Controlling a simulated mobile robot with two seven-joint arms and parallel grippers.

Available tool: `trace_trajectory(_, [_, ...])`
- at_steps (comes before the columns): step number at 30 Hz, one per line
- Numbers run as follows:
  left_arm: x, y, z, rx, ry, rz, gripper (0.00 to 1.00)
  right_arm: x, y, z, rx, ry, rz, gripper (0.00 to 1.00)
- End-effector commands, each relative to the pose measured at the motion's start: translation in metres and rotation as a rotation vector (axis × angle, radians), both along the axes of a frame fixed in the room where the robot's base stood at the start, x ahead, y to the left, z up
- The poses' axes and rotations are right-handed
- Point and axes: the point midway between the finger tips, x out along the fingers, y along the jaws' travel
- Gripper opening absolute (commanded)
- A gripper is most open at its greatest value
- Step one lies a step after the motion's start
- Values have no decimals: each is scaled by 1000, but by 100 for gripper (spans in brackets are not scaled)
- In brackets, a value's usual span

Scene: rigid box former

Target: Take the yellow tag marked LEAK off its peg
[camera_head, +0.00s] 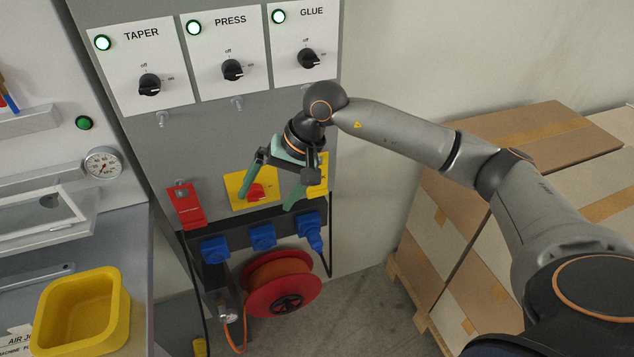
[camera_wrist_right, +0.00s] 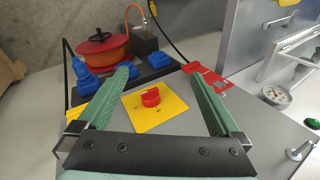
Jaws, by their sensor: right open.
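A yellow tag (camera_head: 321,188) hangs on the grey cabinet front at the right, partly hidden behind my right gripper; its lettering cannot be read. In the right wrist view only a yellow sliver (camera_wrist_right: 74,115) shows beside the left-hand finger. My right gripper (camera_head: 266,203) is open and empty in front of the cabinet. Its fingers (camera_wrist_right: 156,70) are spread, and between them shows a yellow plate (camera_wrist_right: 170,117) with a red rotary switch (camera_wrist_right: 151,97). My left gripper is not in view.
A red tag (camera_head: 187,207) hangs left of the yellow switch plate (camera_head: 237,196). Blue plugs (camera_head: 262,237) and a red cable reel (camera_head: 283,298) are below. Black knobs (camera_head: 232,70) sit above. Cardboard boxes (camera_head: 447,188) stand at right, a yellow bin (camera_head: 118,318) at left.

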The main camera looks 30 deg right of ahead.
Motion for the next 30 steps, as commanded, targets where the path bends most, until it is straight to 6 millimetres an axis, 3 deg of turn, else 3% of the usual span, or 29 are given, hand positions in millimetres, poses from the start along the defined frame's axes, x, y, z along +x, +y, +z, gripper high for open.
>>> trace_trajectory(1, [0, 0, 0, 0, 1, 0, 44, 12, -34, 14, -140, -68, 31, 100])
trace_trajectory(3, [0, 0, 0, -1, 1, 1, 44, 21, -73, 29, -307, -123, 68, 100])
trace_trajectory(6, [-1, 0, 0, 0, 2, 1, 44, 27, -115, 49, -477, -159, 98, 100])
trace_trajectory(9, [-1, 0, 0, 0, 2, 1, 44, 29, -137, 60, -565, -168, 111, 100])
trace_trajectory(12, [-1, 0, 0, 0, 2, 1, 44, 31, -144, 57, -595, -167, 116, 100])
trace_trajectory(21, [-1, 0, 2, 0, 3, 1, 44, 50, -148, 9, -591, -166, 116, 100])
trace_trajectory(30, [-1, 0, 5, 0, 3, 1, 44, 57, -149, -17, -591, -167, 119, 100])
